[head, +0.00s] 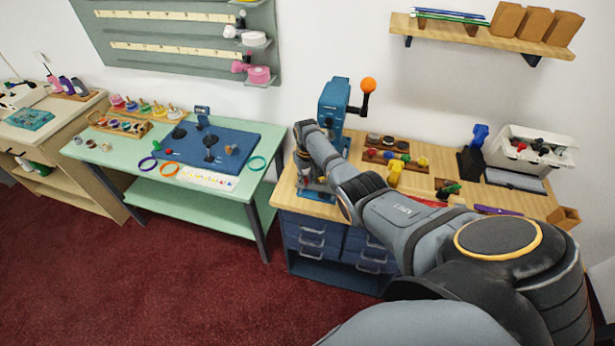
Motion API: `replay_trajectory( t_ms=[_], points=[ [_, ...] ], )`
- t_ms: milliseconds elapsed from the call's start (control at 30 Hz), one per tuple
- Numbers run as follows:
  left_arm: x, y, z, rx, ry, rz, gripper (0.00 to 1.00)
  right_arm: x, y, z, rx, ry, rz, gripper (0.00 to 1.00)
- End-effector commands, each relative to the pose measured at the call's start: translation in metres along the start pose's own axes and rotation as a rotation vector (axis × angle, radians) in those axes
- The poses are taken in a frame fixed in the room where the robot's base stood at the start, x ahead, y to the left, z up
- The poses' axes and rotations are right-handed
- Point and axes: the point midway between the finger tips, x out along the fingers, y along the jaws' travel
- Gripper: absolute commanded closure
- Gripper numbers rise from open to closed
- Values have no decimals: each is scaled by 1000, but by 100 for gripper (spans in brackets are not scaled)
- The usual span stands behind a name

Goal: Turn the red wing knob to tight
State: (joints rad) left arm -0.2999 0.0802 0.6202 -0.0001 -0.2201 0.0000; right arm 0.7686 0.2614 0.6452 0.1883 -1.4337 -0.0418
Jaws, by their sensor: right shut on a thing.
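The blue hand press (333,98) with an orange ball on its lever stands at the back left of the wooden counter. My right gripper (304,168) is at the lower front of the press, small and partly covered by my own wrist. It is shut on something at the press. The red wing knob cannot be made out; the gripper and wrist cover the place where they meet the press. Which way the knob is turned cannot be seen. My left gripper is not in view.
The wooden counter (375,208) also holds a tray of stamps with coloured handles (387,157), a yellow object (395,172), a dark blue stand (472,150) and a white bin (525,150). A green table (100,158) with a blue mat stands to the left.

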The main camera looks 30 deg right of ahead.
Motion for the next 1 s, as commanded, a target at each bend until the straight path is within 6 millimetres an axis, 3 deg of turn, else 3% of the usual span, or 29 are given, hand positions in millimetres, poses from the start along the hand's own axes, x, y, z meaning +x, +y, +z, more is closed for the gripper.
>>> replay_trajectory(
  t_ms=[500, 1000],
  points=[
    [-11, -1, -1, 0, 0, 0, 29, -1, -6, -2, 460, 0, -1, 100],
    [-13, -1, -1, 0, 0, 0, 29, 0, -9, -3, 690, 1, -1, 100]
  ],
)
